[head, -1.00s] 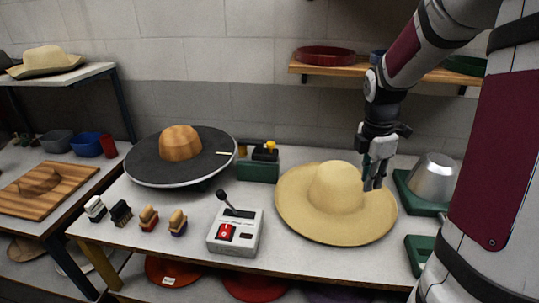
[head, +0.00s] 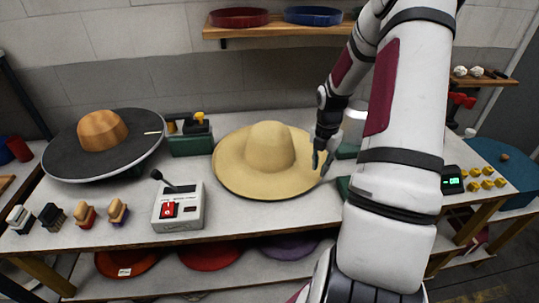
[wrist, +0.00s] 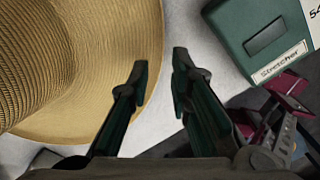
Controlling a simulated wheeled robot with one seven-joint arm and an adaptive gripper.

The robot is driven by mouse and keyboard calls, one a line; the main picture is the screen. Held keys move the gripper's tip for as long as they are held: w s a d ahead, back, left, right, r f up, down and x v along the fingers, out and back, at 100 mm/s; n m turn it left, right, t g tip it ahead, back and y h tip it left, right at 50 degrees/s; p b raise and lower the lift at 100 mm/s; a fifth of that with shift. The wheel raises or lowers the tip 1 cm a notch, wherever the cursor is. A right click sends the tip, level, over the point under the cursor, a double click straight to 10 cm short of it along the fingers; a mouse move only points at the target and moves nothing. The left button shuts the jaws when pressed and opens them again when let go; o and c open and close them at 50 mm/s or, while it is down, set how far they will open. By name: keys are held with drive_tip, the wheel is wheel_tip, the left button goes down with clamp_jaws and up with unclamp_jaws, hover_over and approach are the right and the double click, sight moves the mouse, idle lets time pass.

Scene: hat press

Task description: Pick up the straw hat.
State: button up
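The straw hat (head: 268,160) is pale yellow with a round crown and a wide brim, lying crown up on the white table (head: 250,215). It fills the left of the wrist view (wrist: 80,60). My gripper (head: 323,168) is at the hat's right brim edge, fingers pointing down. In the wrist view my gripper (wrist: 160,62) is open with nothing between its fingertips. The left finger overlaps the brim edge in the picture and the right finger is outside it over the table. I cannot tell whether either finger touches the brim.
A green stretcher box (wrist: 262,35) is close to the right of the gripper. A control box (head: 180,208) with a lever stands left of the hat. A dark wide hat form (head: 103,145) is further left. Bare table lies in front of the hat.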

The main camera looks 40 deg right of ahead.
sight(318, 179)
drive_tip(key=shift+f, duration=2.9)
drive_tip(key=shift+d, duration=0.1)
drive_tip(key=shift+c, duration=0.6)
clamp_jaws()
